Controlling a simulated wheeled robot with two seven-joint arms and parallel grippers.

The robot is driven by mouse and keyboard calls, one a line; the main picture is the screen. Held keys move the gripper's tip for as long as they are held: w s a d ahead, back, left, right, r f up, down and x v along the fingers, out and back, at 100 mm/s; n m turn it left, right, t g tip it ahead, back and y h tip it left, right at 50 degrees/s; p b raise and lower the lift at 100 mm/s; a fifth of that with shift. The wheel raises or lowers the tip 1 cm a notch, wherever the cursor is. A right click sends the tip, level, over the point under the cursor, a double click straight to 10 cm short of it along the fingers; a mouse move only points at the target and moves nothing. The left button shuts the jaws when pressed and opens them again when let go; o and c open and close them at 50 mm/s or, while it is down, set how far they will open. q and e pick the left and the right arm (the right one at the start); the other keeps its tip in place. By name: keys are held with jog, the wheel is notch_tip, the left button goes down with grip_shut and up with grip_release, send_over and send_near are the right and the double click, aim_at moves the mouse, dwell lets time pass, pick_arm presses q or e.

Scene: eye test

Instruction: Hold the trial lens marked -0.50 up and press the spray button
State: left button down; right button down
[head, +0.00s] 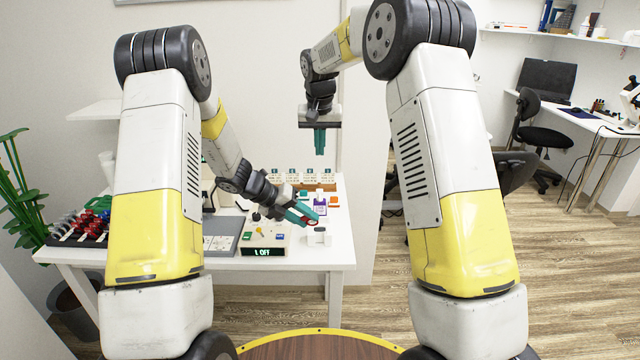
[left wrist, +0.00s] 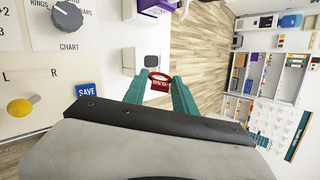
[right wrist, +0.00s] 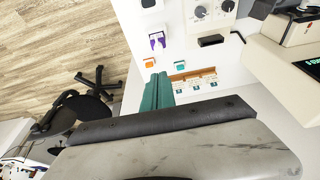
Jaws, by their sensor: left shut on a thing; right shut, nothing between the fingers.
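My left gripper (head: 308,217) is shut on a red-rimmed trial lens (left wrist: 159,82), held between the fingertips above the front right part of the white table. Its marking is too small to read for sure. The lens shows in the head view as a small red ring (head: 312,222). My right gripper (head: 320,142) is shut and empty, high above the back of the table. It also shows in the right wrist view (right wrist: 158,88). A bottle with a purple label (head: 320,204) stands upright behind the lens; it shows in the right wrist view (right wrist: 157,41). I cannot make out a spray button.
A control panel (head: 263,238) with knob, yellow lever and lit display stands left of the lens. A small white box (head: 319,237) stands at the front right. Behind are an orange rack (head: 302,186) with labelled pieces and small coloured pads. A tray of red items (head: 78,239) is far left.

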send_near(320, 190)
jog(key=x, duration=0.5)
jog(key=shift+w, duration=0.25)
jog(key=shift+f, duration=0.75)
